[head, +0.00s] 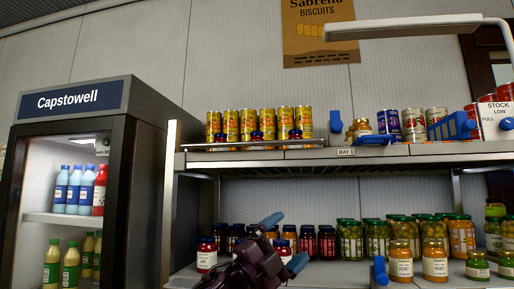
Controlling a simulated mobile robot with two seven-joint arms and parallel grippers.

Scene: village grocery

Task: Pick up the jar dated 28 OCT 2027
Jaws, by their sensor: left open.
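No date is legible on any jar, so I cannot tell which is dated 28 OCT 2027. My left gripper (283,243) is open, its blue fingertips apart, in front of the lower shelf just right of the red-labelled jar. It hides part of the jars behind it. Whether it touches any is unclear. My right gripper is not in view.
Blue pieces stick up near both shelves. A drinks cooler (126,170) stands left. A lamp (405,27) overhangs the right side.

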